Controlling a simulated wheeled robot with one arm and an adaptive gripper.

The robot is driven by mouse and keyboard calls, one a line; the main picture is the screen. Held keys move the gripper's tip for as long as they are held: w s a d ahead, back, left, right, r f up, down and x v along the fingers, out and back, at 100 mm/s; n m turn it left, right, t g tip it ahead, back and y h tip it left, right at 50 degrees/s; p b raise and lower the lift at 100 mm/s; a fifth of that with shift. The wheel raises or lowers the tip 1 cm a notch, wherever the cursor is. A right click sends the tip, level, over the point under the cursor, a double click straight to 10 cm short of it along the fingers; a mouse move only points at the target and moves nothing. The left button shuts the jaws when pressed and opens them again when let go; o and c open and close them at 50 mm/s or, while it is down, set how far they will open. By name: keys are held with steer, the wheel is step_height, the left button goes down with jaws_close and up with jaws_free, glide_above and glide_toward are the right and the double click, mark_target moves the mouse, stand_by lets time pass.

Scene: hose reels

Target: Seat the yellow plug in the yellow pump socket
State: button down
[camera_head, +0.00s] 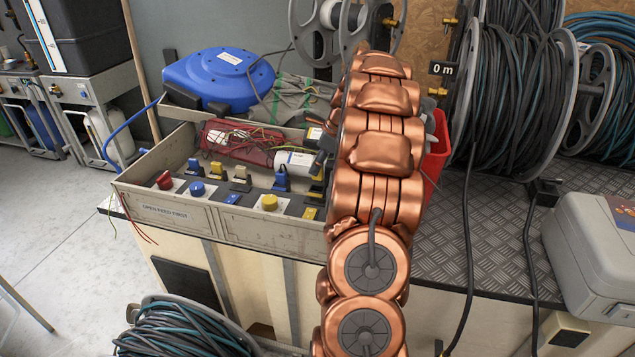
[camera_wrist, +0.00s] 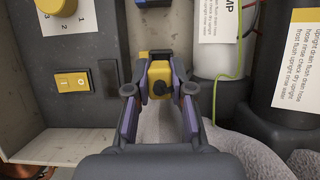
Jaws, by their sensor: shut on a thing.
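In the wrist view my gripper (camera_wrist: 161,82) is shut on the yellow plug (camera_wrist: 160,70), its purple-padded fingers on either side of it. A dark round stub, like a cable end, shows on the plug's near face. In the head view my copper arm hides most of the gripper.
The panel tray (camera_head: 160,215) has red (camera_head: 165,180), blue (camera_head: 197,188) and yellow (camera_head: 269,203) knobs. Other plugs stand behind them. A white bottle (camera_wrist: 219,45) is close right of my gripper. A blue reel (camera_head: 215,80) is behind; a grey case (camera_head: 590,255) is right.

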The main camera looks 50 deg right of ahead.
mark_target(318, 179)
steer(key=shift+f, duration=2.6)
steer(key=c, duration=1.3)
jaws_free()
steer(key=shift+f, duration=0.15)
